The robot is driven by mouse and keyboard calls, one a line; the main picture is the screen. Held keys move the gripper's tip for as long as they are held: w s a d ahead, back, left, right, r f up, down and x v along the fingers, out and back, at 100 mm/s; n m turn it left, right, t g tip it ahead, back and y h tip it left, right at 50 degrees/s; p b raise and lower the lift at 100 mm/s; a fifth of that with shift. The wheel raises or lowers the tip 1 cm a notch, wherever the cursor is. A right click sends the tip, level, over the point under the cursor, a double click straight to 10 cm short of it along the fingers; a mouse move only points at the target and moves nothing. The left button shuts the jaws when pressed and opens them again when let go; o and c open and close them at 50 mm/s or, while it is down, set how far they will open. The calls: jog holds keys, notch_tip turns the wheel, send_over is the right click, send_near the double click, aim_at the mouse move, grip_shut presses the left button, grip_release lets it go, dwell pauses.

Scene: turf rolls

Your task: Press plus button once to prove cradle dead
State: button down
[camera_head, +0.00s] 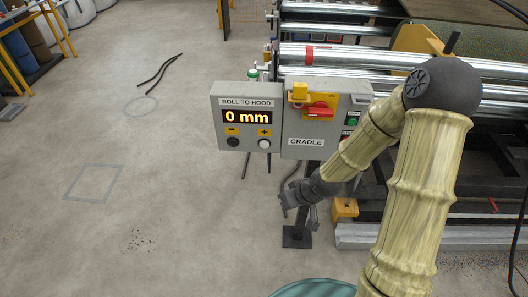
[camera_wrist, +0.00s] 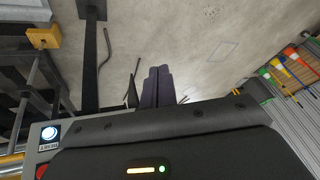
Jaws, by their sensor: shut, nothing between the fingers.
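The grey box labelled ROLL TO HOOD (camera_head: 218,122) faces me in the head view, and its display (camera_head: 247,117) reads 0 mm. The plus button (camera_head: 264,144) is a pale round button below a yellow plus label, at the box's lower right. My gripper (camera_head: 290,202) hangs below and to the right of the box, clear of the plus button. In the wrist view its dark fingers (camera_wrist: 157,82) lie together with nothing between them. The CRADLE box (camera_head: 327,130) adjoins on the right, with a red rotary switch (camera_head: 319,111) on a yellow plate and a yellow piece above it.
A dark minus button (camera_head: 233,142) sits left of the plus button. A green button (camera_head: 352,120) is on the CRADLE box's right side. Metal rollers (camera_head: 330,54) lie behind the boxes. A yellow block (camera_head: 345,208) is near the post. The floor to the left is mostly free.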

aim_at(264, 144)
jog(key=w+a+f+t+y+b, duration=0.1)
jog(key=w+a+f+y+b, duration=0.1)
jog(key=a+f, duration=0.2)
jog(key=w+a+r+m+t+y+b, duration=0.3)
jog(key=w+t, duration=0.4)
jog(key=w, duration=0.3)
jog(key=shift+m+t+y+b, duration=0.4)
jog(key=shift+y+b, duration=0.5)
jog(key=shift+w+a+f, duration=0.1)
jog(key=w+b, duration=0.1)
jog(key=w, duration=0.7)
jog(key=shift+w+b, duration=0.35)
jog(key=shift+b, duration=0.05)
jog(key=shift+w, duration=0.15)
dwell(0.4)
jog(key=shift+w, duration=0.3)
